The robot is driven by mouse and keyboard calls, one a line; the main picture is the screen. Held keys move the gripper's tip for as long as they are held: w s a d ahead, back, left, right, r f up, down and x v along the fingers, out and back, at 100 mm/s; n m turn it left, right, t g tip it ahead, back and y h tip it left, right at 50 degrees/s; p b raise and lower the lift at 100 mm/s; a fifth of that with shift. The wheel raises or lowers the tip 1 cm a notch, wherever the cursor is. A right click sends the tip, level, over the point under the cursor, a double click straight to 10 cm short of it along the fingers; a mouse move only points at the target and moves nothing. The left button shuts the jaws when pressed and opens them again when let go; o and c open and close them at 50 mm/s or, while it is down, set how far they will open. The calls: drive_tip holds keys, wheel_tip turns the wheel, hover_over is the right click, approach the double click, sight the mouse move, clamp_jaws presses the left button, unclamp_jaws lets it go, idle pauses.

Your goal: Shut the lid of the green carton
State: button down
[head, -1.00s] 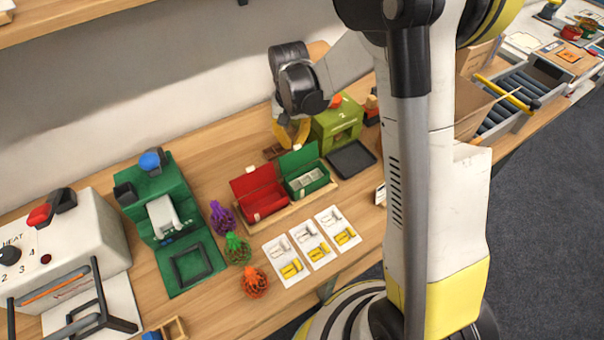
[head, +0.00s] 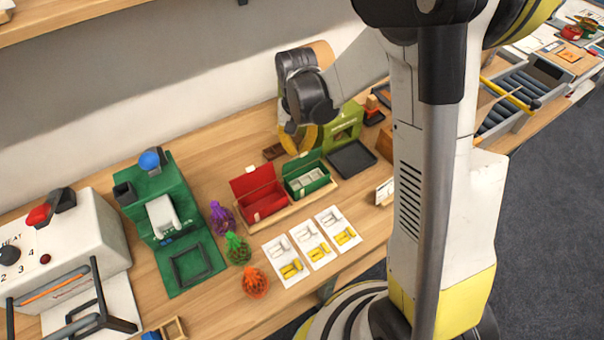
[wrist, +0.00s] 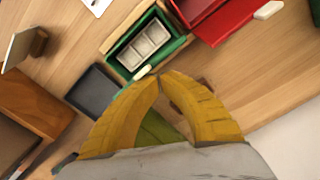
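The green carton (head: 308,186) stands on the bench beside the red carton (head: 264,206), its white divided insert showing. Its lid (head: 302,160) stands raised at the back edge. In the wrist view the open carton (wrist: 117,62) is just beyond my fingertips, and the lid (wrist: 168,54) shows as a narrow green strip with a pale tab (wrist: 142,72). My gripper (wrist: 160,77) has its two yellow fingers together at the tips, with nothing seen between them. In the head view my gripper (head: 298,146) is behind the lid, close to it; contact cannot be told.
The red carton's lid (head: 249,180) is open. A dark tray (head: 352,158) and a green machine (head: 345,128) are right of the green carton. A brown block (head: 273,151) lies behind. Picture cards (head: 312,243) and net bags (head: 237,249) lie in front.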

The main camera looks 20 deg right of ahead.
drive_tip(key=shift+s, duration=0.4)
wheel_tip(320, 180, up, 7)
drive_tip(key=p, duration=0.5)
idle(0.9)
drive_tip(key=s+r+n+t+b, duration=0.3)
drive_tip(key=s+r+t, duration=0.4)
drive_tip(key=s+r, duration=0.4)
drive_tip(key=s, duration=0.4)
drive_tip(key=shift+a+r+n, duration=0.3)
drive_tip(key=shift+r+n, duration=0.05)
drive_tip(key=shift+n, duration=0.05)
drive_tip(key=shift+s, duration=0.1)
